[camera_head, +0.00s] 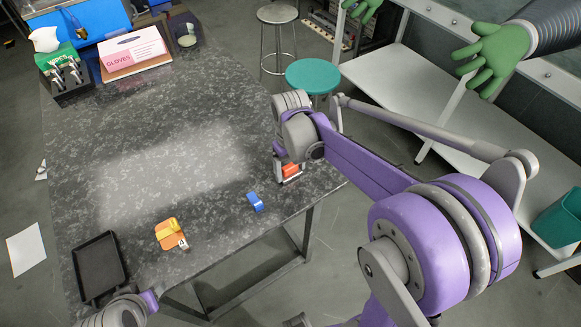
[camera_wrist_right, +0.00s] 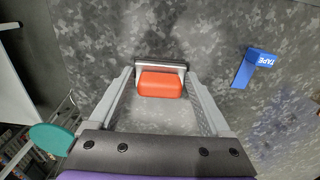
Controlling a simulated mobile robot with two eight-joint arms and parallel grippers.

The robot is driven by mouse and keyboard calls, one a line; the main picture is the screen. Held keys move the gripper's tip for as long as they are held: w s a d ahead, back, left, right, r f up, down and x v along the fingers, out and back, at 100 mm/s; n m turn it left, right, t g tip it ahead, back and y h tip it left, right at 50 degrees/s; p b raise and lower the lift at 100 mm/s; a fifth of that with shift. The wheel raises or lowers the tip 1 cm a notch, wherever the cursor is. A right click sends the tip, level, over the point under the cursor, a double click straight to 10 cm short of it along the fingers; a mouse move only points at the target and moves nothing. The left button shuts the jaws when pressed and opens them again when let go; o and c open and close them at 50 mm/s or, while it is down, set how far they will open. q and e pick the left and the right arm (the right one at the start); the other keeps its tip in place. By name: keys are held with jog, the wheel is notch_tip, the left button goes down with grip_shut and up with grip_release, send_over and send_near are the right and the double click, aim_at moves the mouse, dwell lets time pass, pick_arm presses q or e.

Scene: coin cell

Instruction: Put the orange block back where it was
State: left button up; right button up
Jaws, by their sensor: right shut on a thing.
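The orange block (camera_head: 290,170) is between the fingers of my right gripper (camera_head: 287,172), near the right edge of the dark speckled table. In the right wrist view the orange block (camera_wrist_right: 160,84) sits at the fingertips of my right gripper (camera_wrist_right: 160,80), which is shut on it. I cannot tell whether the block touches the table. At the bottom left of the head view only a grey and purple part of my left arm shows; its fingers are not visible.
A blue tape piece (camera_head: 255,202) lies left of the right gripper, and an orange-yellow item (camera_head: 171,234) lies farther left. A black tray (camera_head: 99,268) is at the front left. A gloves box (camera_head: 133,52) stands at the back. The table's middle is clear (camera_head: 170,170).

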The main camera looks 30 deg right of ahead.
aim_at(291, 167)
jog(key=o, duration=0.7)
jog(key=shift+f, duration=0.25)
jog(key=o, duration=0.3)
jog(key=shift+r, duration=0.1)
pick_arm(q)
jog(key=shift+f, duration=0.1)
pick_arm(e)
jog(key=shift+r, duration=0.35)
pick_arm(q)
jog(key=shift+w+r+p, duration=0.3)
jog(key=shift+r+p, duration=0.2)
jog(key=shift+r, duration=0.3)
pick_arm(e)
notch_tip(291, 167, up, 12)
jog(key=f, duration=0.1)
jog(key=s+a+f+t, duration=0.3)
jog(key=s+f, duration=0.1)
jog(key=s, duration=0.3)
jog(key=s+a+f+m+t, duration=0.1)
jog(key=s+a+f+t, duration=0.1)
jog(key=s, duration=0.4)
notch_tip(291, 167, down, 3)
jog(key=shift+s+a+r+t, duration=0.15)
jog(key=shift+s+a+t, duration=0.25)
jog(key=shift+a, duration=0.5)
